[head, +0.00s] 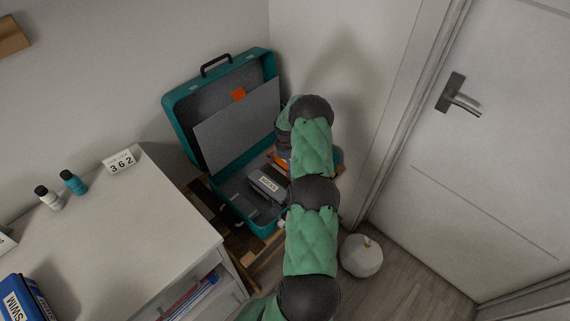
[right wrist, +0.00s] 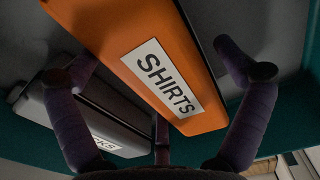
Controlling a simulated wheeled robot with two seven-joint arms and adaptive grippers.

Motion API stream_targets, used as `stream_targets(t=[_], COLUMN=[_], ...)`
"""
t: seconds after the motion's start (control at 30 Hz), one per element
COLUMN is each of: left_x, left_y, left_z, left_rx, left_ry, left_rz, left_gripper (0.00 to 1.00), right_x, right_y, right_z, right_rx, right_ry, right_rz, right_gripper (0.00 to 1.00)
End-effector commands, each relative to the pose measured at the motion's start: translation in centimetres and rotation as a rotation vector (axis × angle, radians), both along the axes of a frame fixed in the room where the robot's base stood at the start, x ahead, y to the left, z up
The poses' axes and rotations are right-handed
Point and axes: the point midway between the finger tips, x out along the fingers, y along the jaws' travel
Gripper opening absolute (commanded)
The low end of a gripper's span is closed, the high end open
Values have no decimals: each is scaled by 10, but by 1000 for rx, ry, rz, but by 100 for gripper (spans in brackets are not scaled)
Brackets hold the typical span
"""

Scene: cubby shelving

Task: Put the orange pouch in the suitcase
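The orange pouch, labelled SHIRTS, fills the top middle of the right wrist view (right wrist: 150,60). In the head view only a sliver of orange (head: 283,152) shows beside my right arm, at the suitcase's right side. The teal suitcase (head: 178,100) stands open with its lid raised. My right gripper (right wrist: 160,70) is over the suitcase, its fingers spread on both sides of the pouch. A gap shows between the right finger and the pouch; the left fingertip is close to its edge, contact unclear. My left gripper is not in view.
A grey pouch (head: 266,184) lies in the suitcase; it also shows in the right wrist view (right wrist: 90,120). A cabinet (head: 130,230) with small bottles stands at left. A white round object (head: 361,257) is on the floor near the door (head: 480,150).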

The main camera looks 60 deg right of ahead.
Motion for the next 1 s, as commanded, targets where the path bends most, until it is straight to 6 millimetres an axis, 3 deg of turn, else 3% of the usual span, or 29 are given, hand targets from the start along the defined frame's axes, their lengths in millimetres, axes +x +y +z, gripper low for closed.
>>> stream_targets(t=[0.27,0.43,0.8,1.0], left_x=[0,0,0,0], left_y=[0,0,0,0], left_z=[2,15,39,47], left_rx=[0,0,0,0], left_ry=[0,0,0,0], left_rz=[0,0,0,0], left_gripper=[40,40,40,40], right_x=[0,0,1,0], right_y=[0,0,-1,0], right_z=[2,17,94,121], right_rx=[0,-1,-2,0], right_ry=[0,-1,-2,0], right_rz=[0,0,0,0], right_gripper=[100,100,100,100])
